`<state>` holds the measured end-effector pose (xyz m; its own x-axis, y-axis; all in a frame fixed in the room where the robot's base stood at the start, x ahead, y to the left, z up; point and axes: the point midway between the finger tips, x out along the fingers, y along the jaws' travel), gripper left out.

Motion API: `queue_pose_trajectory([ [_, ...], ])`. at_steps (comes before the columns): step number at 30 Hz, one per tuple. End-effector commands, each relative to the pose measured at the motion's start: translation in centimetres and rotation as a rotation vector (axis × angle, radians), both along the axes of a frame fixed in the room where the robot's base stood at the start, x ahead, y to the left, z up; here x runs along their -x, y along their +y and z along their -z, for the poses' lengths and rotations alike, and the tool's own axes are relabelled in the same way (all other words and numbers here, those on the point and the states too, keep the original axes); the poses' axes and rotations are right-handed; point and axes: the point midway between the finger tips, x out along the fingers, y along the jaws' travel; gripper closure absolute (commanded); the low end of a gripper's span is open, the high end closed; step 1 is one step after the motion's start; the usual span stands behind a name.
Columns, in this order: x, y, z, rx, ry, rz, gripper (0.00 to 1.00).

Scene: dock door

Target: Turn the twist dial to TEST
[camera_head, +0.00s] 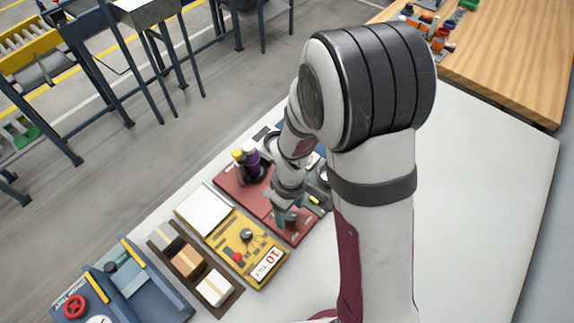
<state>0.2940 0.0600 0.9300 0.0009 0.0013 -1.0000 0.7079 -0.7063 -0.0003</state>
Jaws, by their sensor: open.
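My gripper (287,216) points down over the lower part of a red panel (229,188). Its teal fingers are small in view and appear open, with nothing clearly seen between them. A dark round knob (246,234) sits on the yellow panel (218,238), to the left of my gripper and apart from it. I cannot tell whether this knob is the twist dial, and no TEST mark is legible beside it. My arm and gripper hide part of the red panel, including whatever lies directly under the fingers.
A purple cylinder (250,159) stands on the red panel. The yellow panel has a red button (237,257) and a "10 TILT" plate (266,263). A tray of boxes (160,240) and a blue unit with a red handwheel (75,306) stand left. White tabletop (480,200) is clear right.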

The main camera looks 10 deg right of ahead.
Motion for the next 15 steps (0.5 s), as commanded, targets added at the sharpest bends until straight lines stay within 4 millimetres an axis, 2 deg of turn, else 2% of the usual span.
queue_pose_trajectory([
  [4, 0.0, -0.01, 1.15, 0.0, 0.0, 0.001, 0.31],
  [12, -0.02, -0.01, 1.36, 0.0, -0.001, 0.001, 0.31],
  [13, -0.01, -0.01, 1.35, 0.0, -0.001, 0.001, 0.32],
  [15, -0.02, -0.01, 1.34, 0.0, -0.001, 0.001, 0.45],
])
